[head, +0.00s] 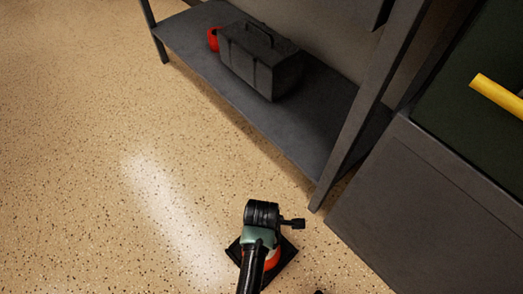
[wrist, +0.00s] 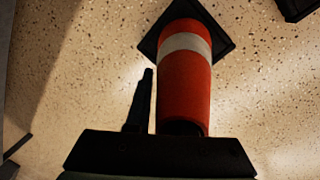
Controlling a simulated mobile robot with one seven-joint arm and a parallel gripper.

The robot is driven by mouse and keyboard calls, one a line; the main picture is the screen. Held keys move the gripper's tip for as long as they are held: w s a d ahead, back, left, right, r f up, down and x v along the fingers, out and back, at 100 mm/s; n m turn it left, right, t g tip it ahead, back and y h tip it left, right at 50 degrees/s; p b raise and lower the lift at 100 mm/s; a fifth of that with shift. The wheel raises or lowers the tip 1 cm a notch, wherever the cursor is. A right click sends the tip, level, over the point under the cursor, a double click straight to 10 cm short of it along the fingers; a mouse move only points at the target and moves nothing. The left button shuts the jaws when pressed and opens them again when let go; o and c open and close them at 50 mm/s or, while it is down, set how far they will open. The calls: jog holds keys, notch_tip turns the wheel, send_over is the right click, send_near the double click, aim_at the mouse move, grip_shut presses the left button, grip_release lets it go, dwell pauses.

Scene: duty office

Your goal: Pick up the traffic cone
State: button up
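The traffic cone (wrist: 185,85) is orange-red with a white band and a square black base. In the wrist view its narrow end points down towards my gripper's dark body, and its base is at the top. In the head view its orange side (head: 272,260) and black base (head: 288,252) show on the floor, partly covered by my arm. My gripper (wrist: 148,78) is at the cone; one dark finger stands just left of it with a thin gap. The other finger is hidden, probably behind the cone, so its opening cannot be judged.
A dark shelf unit (head: 205,58) stands behind, with a black toolbox (head: 258,62) and a red object (head: 213,39) on its lower board. A grey cabinet (head: 425,205) stands at the right, with a yellow bar (head: 497,95) above. The speckled floor at left is clear.

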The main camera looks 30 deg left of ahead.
grip_shut()
jog(key=shift+r, duration=0.15)
dwell(1.3)
